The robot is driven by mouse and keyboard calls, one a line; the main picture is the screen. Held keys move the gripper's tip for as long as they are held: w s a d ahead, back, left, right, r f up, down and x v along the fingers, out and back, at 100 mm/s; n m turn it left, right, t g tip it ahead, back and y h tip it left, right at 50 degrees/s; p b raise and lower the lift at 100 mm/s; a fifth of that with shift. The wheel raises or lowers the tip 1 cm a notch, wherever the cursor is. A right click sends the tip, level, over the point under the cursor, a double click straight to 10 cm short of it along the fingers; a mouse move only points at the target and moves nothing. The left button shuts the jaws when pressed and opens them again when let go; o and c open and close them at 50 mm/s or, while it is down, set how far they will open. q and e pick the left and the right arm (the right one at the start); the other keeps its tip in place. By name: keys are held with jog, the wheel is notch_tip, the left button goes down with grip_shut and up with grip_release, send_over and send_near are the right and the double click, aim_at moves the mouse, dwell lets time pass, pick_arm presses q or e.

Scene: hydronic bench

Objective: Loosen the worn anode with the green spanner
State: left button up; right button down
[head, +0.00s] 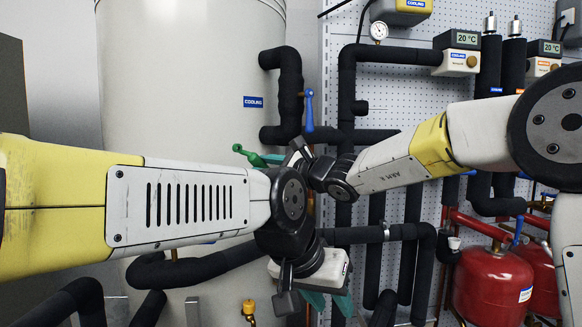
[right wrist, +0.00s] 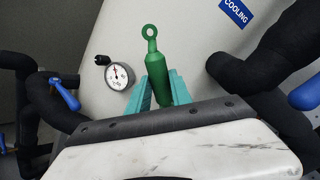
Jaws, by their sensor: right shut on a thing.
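The green spanner (right wrist: 158,75) stands between the two teal fingers of my right gripper (right wrist: 163,92) in the right wrist view. The gripper is shut on its thick handle, and the ring end points up and away from the fingers. In the head view the spanner's end (head: 238,148) shows in front of the pale tank, and my right gripper (head: 274,159) is partly hidden by my arms. My left gripper (head: 329,302) hangs lower, its teal fingers apart and nothing seen between them. I cannot make out the worn anode in either view.
The large pale tank (head: 190,70) fills the back left. Black insulated pipes (head: 290,85) and a blue-handled valve (head: 309,108) are close to my right gripper. A dial gauge (right wrist: 118,75) is beside the spanner in the wrist view. Red vessels (head: 492,285) stand at the lower right.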

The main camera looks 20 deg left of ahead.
jog(key=shift+s+d, duration=0.1)
jog(key=shift+d, duration=0.15)
jog(key=shift+s+d, duration=0.15)
jog(key=shift+d, duration=0.15)
jog(key=shift+v, duration=2.4)
jog(key=shift+d, duration=0.1)
